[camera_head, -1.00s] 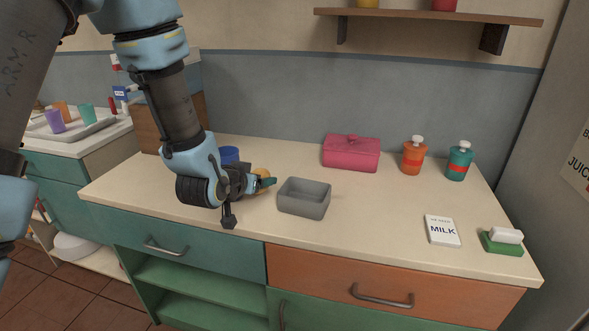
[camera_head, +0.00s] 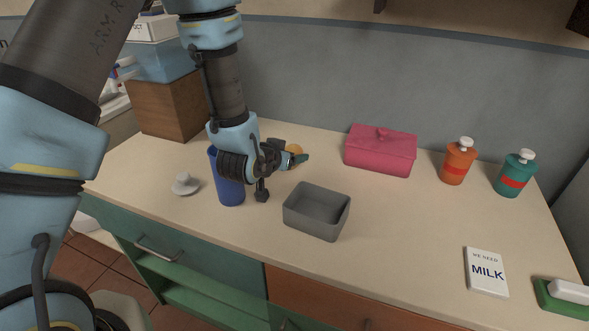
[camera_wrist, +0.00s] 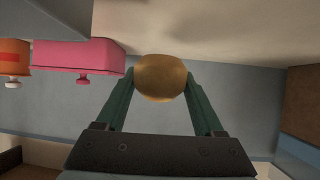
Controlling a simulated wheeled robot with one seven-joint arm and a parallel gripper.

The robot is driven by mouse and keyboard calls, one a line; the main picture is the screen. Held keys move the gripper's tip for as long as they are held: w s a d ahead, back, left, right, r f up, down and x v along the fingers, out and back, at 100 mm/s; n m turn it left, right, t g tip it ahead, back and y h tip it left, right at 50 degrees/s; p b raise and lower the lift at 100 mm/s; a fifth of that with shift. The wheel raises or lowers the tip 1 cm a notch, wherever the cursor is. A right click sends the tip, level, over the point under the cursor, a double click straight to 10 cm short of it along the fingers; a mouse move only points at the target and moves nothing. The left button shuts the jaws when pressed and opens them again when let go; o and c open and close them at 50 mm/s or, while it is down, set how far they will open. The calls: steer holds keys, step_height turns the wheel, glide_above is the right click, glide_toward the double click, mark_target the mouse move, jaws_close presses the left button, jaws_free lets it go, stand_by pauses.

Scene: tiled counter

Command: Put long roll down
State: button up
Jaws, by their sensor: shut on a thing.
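The long roll (camera_wrist: 160,78) is golden brown and shows end-on between the two green fingers in the wrist view. My gripper (camera_head: 300,158) is shut on it, and its fingers press on both sides of it. In the head view only a small bit of the roll (camera_head: 294,148) shows behind the fingers; most of it is hidden. My gripper is over the counter (camera_head: 390,230), behind the grey open box and left of the pink box. I cannot tell whether the roll touches the counter.
A grey open box (camera_head: 318,222) looks empty. A blue cup (camera_head: 229,187) stands just left of my gripper, with a small white object (camera_head: 184,184) beyond it. A pink lidded box (camera_head: 381,152) and orange and teal bottles stand at right. The counter between the grey box and the milk note (camera_head: 486,272) is clear.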

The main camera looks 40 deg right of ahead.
mark_target(291, 181)
steer(key=shift+f+p, duration=0.65)
steer(key=shift+f, duration=2.25)
steer(key=shift+f, duration=0.2)
steer(key=o, duration=1.1)
steer(key=shift+r, duration=0.1)
steer(key=shift+r, duration=0.1)
